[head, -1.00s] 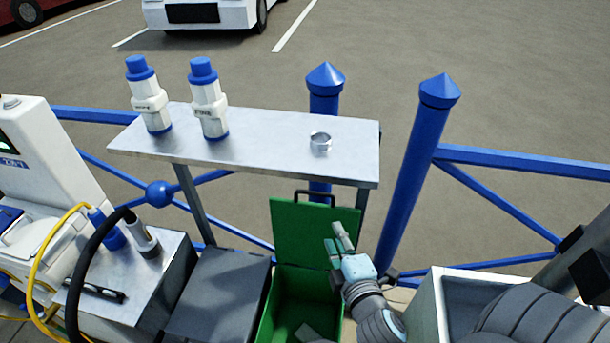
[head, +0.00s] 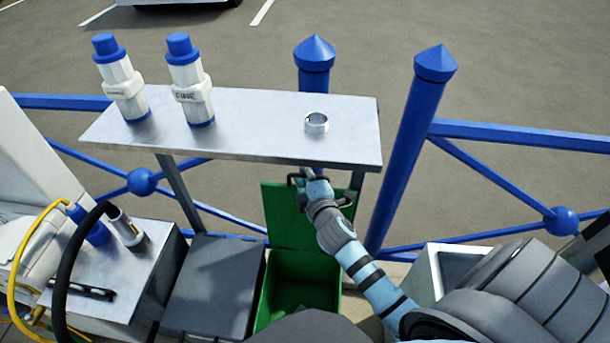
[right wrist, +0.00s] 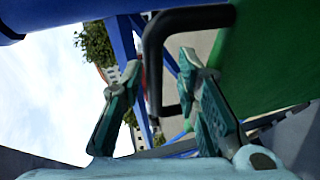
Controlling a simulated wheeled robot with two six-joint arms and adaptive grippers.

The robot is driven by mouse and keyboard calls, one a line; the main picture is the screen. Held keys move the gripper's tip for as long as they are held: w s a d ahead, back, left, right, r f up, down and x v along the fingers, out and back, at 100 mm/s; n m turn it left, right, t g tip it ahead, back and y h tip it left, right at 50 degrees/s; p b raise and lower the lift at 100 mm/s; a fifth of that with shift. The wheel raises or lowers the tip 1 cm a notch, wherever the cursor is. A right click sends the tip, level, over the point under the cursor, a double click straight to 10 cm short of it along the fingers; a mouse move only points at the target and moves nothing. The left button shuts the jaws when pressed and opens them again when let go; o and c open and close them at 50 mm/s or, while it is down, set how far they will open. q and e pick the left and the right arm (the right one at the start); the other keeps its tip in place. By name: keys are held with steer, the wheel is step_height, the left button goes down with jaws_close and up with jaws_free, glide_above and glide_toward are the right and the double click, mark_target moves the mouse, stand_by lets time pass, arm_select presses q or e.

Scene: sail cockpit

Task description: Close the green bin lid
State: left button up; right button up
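The green bin (head: 300,285) stands below the metal shelf, and its inside shows from above. Its green lid (head: 284,215) stands upright at the back, so the bin is open. A dark handle (head: 292,180) is at the lid's top edge; it also shows large in the right wrist view (right wrist: 152,60). My right gripper (head: 306,176) is at the handle, just under the shelf's front edge. In the right wrist view its two fingers (right wrist: 160,75) are apart, with the handle bar between them. Contact with the handle cannot be told. My left gripper is not in view.
The metal shelf (head: 240,140) is close above my right gripper, carrying two white-and-blue bottles and a metal ring (head: 317,122). A dark grey box (head: 214,280) stands left of the bin. A pale open container (head: 470,268) stands to the right. Blue railing posts (head: 410,150) are behind.

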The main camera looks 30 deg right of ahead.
steer(key=shift+s+r, duration=0.1)
steer(key=shift+s, duration=0.2)
steer(key=shift+c, duration=0.2)
steer(key=shift+s+r, duration=0.25)
steer(key=shift+s, duration=0.2)
steer(key=c, duration=0.7)
jaws_close()
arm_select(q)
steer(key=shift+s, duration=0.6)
